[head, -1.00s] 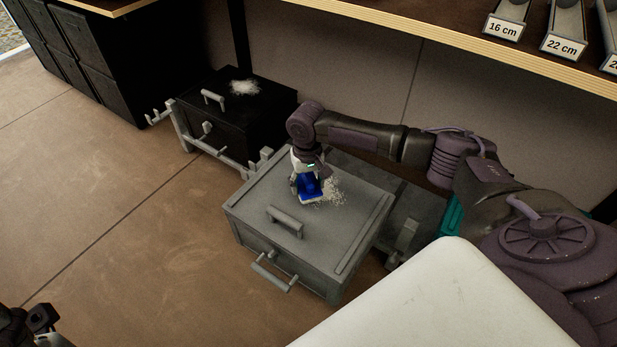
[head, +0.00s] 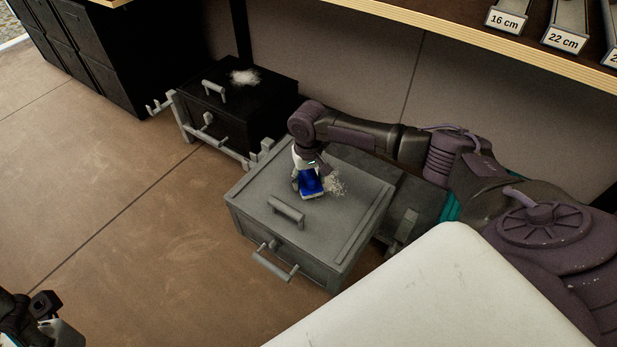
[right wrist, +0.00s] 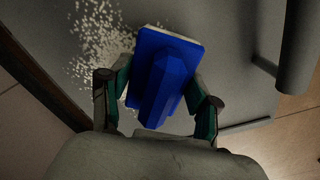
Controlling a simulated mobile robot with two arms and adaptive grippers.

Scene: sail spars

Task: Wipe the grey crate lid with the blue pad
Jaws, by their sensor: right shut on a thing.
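The blue pad (head: 311,185) has a raised grip and a pale underside. My right gripper (head: 308,178) is shut on that grip and holds the pad at the grey crate lid (head: 252,194). In the right wrist view the blue pad (right wrist: 165,80) sits between the two fingers (right wrist: 158,98). White grains (head: 336,183) lie on the lid beside the pad, towards the back right. They also show in the right wrist view (right wrist: 100,45). The lid has a handle (head: 286,211) nearer the front. Part of my left gripper (head: 40,315) shows at the lower left corner; its fingers are unclear.
A black crate (head: 225,118) with a white patch (head: 244,77) on its lid stands behind to the left, in a grey frame. A wooden shelf edge (head: 480,40) runs above at the right. The floor (head: 120,200) at left is clear.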

